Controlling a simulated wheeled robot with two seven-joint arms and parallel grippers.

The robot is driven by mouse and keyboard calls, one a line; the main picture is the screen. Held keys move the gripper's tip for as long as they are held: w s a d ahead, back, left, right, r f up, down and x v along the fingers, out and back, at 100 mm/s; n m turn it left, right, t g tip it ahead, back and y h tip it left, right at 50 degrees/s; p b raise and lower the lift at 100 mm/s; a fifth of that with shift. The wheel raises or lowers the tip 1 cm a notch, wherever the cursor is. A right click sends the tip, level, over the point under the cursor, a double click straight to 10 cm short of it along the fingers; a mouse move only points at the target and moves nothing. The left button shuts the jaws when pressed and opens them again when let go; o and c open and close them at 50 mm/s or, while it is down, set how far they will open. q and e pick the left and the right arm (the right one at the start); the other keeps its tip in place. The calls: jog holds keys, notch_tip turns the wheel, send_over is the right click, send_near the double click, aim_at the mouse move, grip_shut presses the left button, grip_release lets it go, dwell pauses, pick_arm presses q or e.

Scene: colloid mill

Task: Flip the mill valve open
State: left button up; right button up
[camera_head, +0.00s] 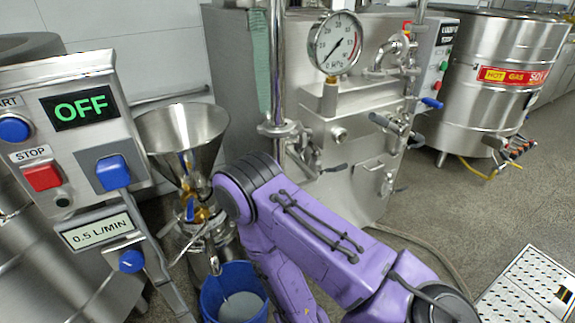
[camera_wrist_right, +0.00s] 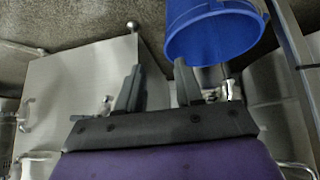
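The colloid mill shows in the head view as a steel funnel (camera_head: 183,135) over brass and steel fittings. A small blue handle (camera_head: 190,211), apparently the mill valve's, sits below the funnel, left of my right arm's elbow. A blue bucket (camera_head: 234,298) with grey contents stands under the outlet. My right gripper (camera_wrist_right: 158,82) shows in the right wrist view with its two dark fingers apart and nothing between them. The bucket (camera_wrist_right: 213,38) is just beyond the right-hand finger. The valve handle cannot be made out there. My left gripper is in neither view.
A control panel (camera_head: 75,150) at left reads OFF, with a red stop button (camera_head: 42,177), a blue switch (camera_head: 113,172) and a blue knob (camera_head: 131,261). A steel machine with a gauge (camera_head: 335,43) stands behind my arm. A steel vat (camera_head: 500,85) is at right.

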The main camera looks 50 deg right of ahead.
jog(key=shift+o, duration=1.1)
jog(key=m+t+h+b, duration=0.1)
jog(key=m+t+h, duration=0.1)
jog(key=t+h, duration=0.6)
send_near(190, 209)
jog(key=shift+m+y, duration=0.3)
jog(key=shift+y, duration=0.3)
jog(key=b+x, duration=0.1)
jog(key=x, duration=0.3)
jog(key=b+x, duration=0.1)
jog(key=x, duration=0.4)
jog(key=shift+s+d+r, duration=0.15)
jog(key=shift+d, duration=0.15)
jog(key=shift+w+d+r+t, duration=0.1)
jog(key=shift+w+d+t, duration=0.2)
jog(key=shift+w, duration=0.15)
